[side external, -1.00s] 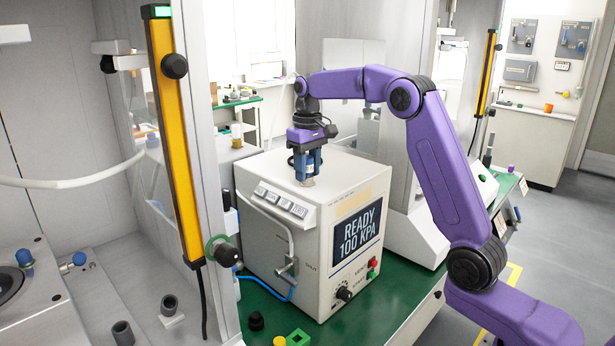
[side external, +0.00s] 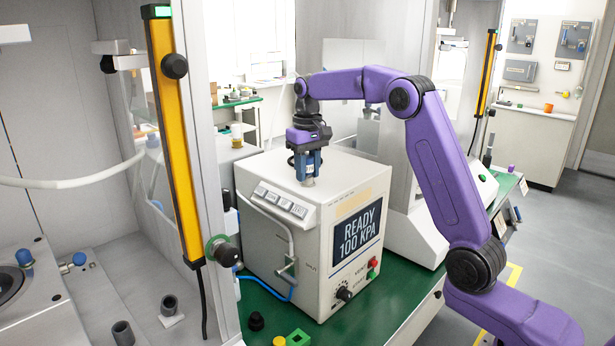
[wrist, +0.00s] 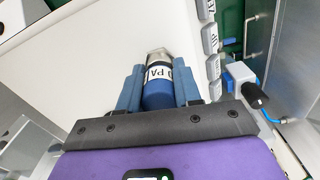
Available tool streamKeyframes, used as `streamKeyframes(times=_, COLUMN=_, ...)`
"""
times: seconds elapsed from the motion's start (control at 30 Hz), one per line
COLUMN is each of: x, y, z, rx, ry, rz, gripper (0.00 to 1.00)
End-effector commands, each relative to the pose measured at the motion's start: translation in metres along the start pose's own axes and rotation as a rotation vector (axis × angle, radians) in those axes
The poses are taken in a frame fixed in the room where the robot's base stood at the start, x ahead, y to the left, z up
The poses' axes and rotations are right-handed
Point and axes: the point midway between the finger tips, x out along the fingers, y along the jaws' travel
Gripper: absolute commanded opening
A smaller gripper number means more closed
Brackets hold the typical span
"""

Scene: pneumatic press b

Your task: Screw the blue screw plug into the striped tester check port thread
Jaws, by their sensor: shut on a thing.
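My gripper (side external: 306,172) points down over the top of the white tester box (side external: 268,244), whose screen reads READY 100 KPA. In the wrist view its two blue fingers (wrist: 158,90) are shut on a blue cylinder with a white lettered band, which I take as the blue screw plug (wrist: 158,95). A grey metal fitting (wrist: 158,55) shows at the cylinder's far end, low over the box top. I cannot tell whether it belongs to the plug or is the check port. The thread is hidden, and I see no clear stripes on the tester.
A yellow light-curtain post (side external: 175,135) stands left of the tester. A handle and blue hose are on its front left. A green block (side external: 298,338) and a black knob (side external: 256,321) lie on the green bench (side external: 375,325) in front. Other blue-capped parts (side external: 79,258) are at far left.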

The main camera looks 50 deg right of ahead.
Motion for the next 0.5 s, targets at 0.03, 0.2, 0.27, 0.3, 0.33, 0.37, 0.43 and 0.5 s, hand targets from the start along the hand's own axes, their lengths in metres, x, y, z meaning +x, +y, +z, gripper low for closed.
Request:
streamKeyframes(times=0.03, x=-0.0003, y=0.0004, z=0.0, rx=0.0, ry=0.001, rz=0.0, gripper=0.13)
streamKeyframes(times=0.2, x=-0.0002, y=0.0002, z=0.0, rx=0.08, ry=0.001, rz=0.0, gripper=0.13)
streamKeyframes(times=0.27, x=-0.0002, y=0.0004, z=0.0, rx=0.119, ry=0.001, rz=0.0, gripper=0.13)
streamKeyframes(times=0.3, x=-0.0002, y=0.0005, z=0.0, rx=0.137, ry=0.001, rz=0.0, gripper=0.13)
streamKeyframes(times=0.33, x=-0.0002, y=0.0005, z=0.0, rx=0.145, ry=0.001, rz=0.0, gripper=0.13)
streamKeyframes(times=0.37, x=-0.0002, y=0.0006, z=0.0, rx=0.15, ry=0.001, rz=0.0, gripper=0.13)
streamKeyframes(times=0.43, x=-0.0002, y=0.0006, z=0.0, rx=0.152, ry=0.001, rz=0.001, gripper=0.13)
streamKeyframes(times=0.5, x=-0.0002, y=0.0006, z=0.0, rx=0.151, ry=0.001, rz=0.001, gripper=0.13)
